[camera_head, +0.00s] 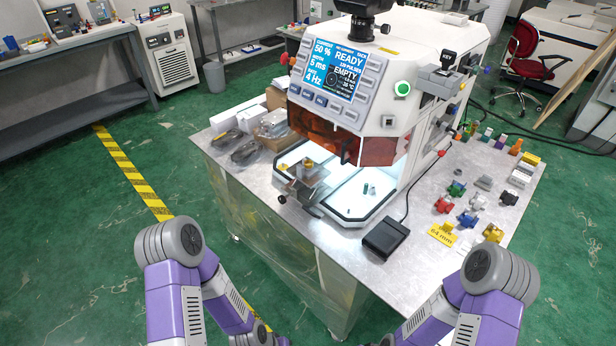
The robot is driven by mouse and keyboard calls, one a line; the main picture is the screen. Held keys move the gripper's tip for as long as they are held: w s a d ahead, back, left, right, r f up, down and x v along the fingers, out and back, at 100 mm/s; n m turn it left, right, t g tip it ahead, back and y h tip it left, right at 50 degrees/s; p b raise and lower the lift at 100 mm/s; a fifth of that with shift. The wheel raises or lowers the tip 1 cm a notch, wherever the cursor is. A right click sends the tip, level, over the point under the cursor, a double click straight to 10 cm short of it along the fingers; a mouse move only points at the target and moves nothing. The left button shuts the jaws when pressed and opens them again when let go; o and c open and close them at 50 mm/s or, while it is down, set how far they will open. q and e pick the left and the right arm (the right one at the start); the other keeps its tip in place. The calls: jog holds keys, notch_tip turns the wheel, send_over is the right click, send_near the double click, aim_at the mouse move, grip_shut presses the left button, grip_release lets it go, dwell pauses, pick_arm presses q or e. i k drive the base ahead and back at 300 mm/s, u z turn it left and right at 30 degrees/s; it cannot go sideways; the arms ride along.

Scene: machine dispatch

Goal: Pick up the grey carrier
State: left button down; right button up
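My two arms come in at the bottom left and bottom right, with elbows bent. Both grippers are below the picture's edge, and neither is seen near the grey pieces.
A yellow "64 mm" label (441,235) lies in front. A black pedal (386,237) with a cable lies left. The white machine (425,60) stands behind left.

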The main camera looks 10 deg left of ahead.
aim_at(307, 171)
jog(key=k, duration=0.6)
jog(key=u, duration=0.7)
jog(key=i, duration=1.1)
jog(key=z, duration=0.4)
